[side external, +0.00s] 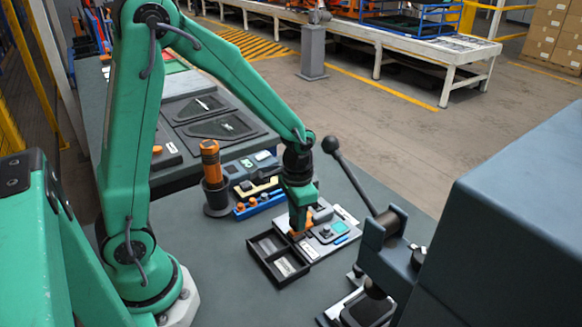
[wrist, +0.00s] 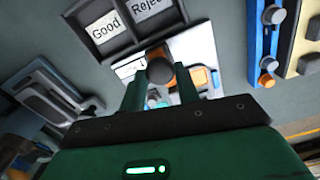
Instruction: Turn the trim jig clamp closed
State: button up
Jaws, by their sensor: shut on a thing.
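The trim jig clamp (side external: 385,235) stands at the right of the bench in the side view, dark blue-grey. Its long lever (side external: 352,178) with a black ball knob leans up and left, apart from my gripper. My gripper (side external: 299,222) points down over the middle of the bench, left of the clamp. In the wrist view my gripper (wrist: 160,82) is shut on a small orange piece with a dark round end (wrist: 162,70). Orange also shows under the fingers in the side view. I cannot tell whether the piece touches the plate below it.
A black two-part tray (side external: 262,262) lies just in front of my gripper; the wrist view shows its Good and Reject labels. A light plate with a grey device (side external: 330,232) lies beside it. An orange-handled tool in a dark holder (side external: 214,190) and a blue rack (side external: 258,205) stand behind.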

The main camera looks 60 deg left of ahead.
jog(key=shift+r+m, duration=0.1)
jog(key=shift+m, duration=0.3)
jog(key=o, duration=1)
jog(key=shift+c, duration=0.2)
jog(key=shift+r, duration=3.85)
jog(key=shift+r, duration=0.1)
